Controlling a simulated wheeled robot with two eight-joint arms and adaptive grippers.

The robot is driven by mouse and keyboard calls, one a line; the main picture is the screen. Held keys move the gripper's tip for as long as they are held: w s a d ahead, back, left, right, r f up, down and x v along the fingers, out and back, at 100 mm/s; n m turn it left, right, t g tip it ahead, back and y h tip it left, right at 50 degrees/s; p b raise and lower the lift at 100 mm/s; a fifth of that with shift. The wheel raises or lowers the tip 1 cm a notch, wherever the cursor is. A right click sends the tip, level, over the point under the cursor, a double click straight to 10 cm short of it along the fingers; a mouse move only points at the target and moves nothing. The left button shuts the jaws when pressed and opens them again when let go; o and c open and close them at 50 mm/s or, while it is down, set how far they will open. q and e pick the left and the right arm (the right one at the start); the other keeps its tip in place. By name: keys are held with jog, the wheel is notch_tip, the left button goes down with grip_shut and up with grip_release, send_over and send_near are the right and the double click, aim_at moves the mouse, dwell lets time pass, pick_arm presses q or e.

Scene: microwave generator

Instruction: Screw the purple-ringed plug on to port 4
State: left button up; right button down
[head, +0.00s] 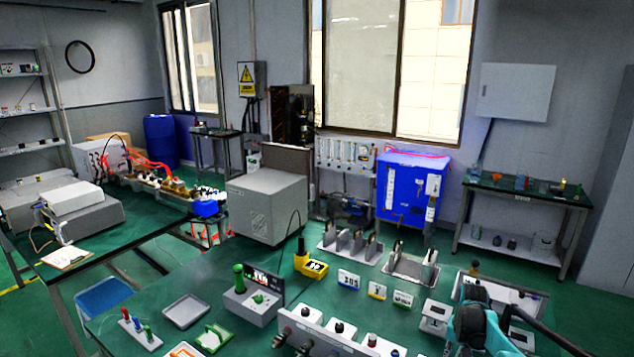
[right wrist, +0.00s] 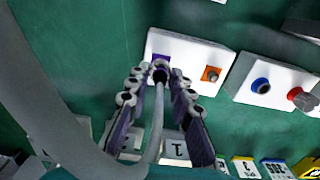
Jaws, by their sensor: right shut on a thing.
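My right gripper (right wrist: 160,82) is shut on the purple-ringed plug (right wrist: 160,74), whose dark body and purple ring show between the fingertips in the right wrist view. A grey cable (right wrist: 157,125) runs from the plug towards the camera. The plug is in front of a white plate (right wrist: 190,48) with a purple square and an orange-ringed port (right wrist: 211,74). Whether the plug touches the plate, I cannot tell. No number 4 is legible. In the head view my right arm (head: 478,315) hides part of the table at lower right. My left gripper is not in view.
A second white plate (right wrist: 250,75) bears blue-ringed and red-ringed fittings right of the first. A block marked 1 (right wrist: 176,150) lies below the fingers. In the head view, a grey panel with knobs (head: 330,333), label cards (head: 376,290) and a yellow meter (head: 310,265) crowd the table.

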jog(key=shift+r+p, duration=1.4)
jog(key=shift+r, duration=1.05)
jog(key=shift+s+d+f, duration=0.1)
jog(key=shift+s+d, duration=0.1)
jog(key=shift+s, duration=0.25)
jog(key=shift+s+d+f+b, duration=0.1)
jog(key=shift+s+d+b, duration=0.2)
jog(key=shift+s, duration=0.7)
jog(key=shift+s+d+f+b, duration=0.1)
jog(key=shift+s+d+b, duration=0.15)
jog(key=shift+s, duration=0.7)
jog(key=s, duration=0.1)
jog(key=s+d, duration=0.1)
jog(key=s, duration=0.2)
jog(key=shift+s+d+f+b, duration=0.15)
jog(key=shift+s+d+b, duration=0.1)
jog(key=shift+s+b, duration=0.1)
jog(key=shift+s+d+f+b, duration=0.1)
jog(key=shift+s+d, duration=0.15)
jog(key=shift+s, duration=0.55)
jog(key=shift+s+d+f+b, duration=0.1)
jog(key=shift+s+d, duration=0.2)
jog(key=shift+s, duration=0.5)
jog(key=shift+s+d+b, duration=0.1)
jog(key=shift+s+d, duration=0.15)
jog(key=shift+s, duration=0.55)
